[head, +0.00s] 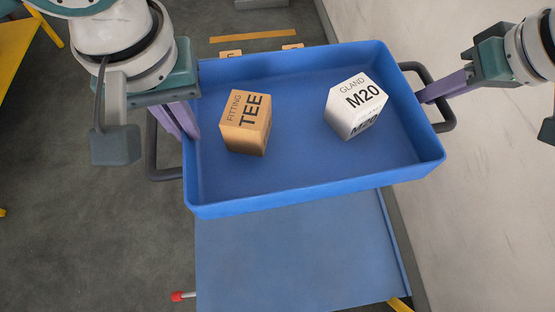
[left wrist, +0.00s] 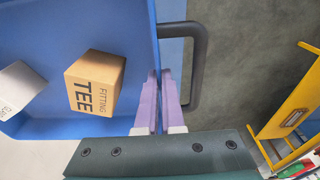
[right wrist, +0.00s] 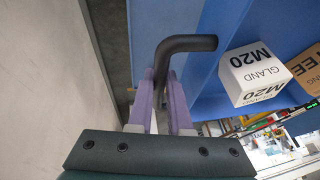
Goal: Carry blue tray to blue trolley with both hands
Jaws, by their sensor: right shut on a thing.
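The blue tray (head: 300,190) spans the middle of the head view, with a dark handle at each short end. It holds a tan TEE box (head: 248,122) and a white M20 box (head: 356,106). The blue trolley (head: 295,265) shows below it in the picture, partly covered by the tray; the gap between them cannot be judged. My right gripper (right wrist: 162,95) is shut on the right handle (right wrist: 190,44). My left gripper (left wrist: 161,90) is at the tray's left wall, inward of the left handle's outer bar (left wrist: 200,65). Its fingers are close together; whether they pinch anything is unclear.
A pale wall (head: 480,190) runs along the right side, near my right arm. Yellow frames (head: 15,50) stand at the left. Small tan boxes (head: 231,54) show past the tray's far edge. A red-tipped bar (head: 182,296) sticks out at the trolley's left. Grey floor is open at left.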

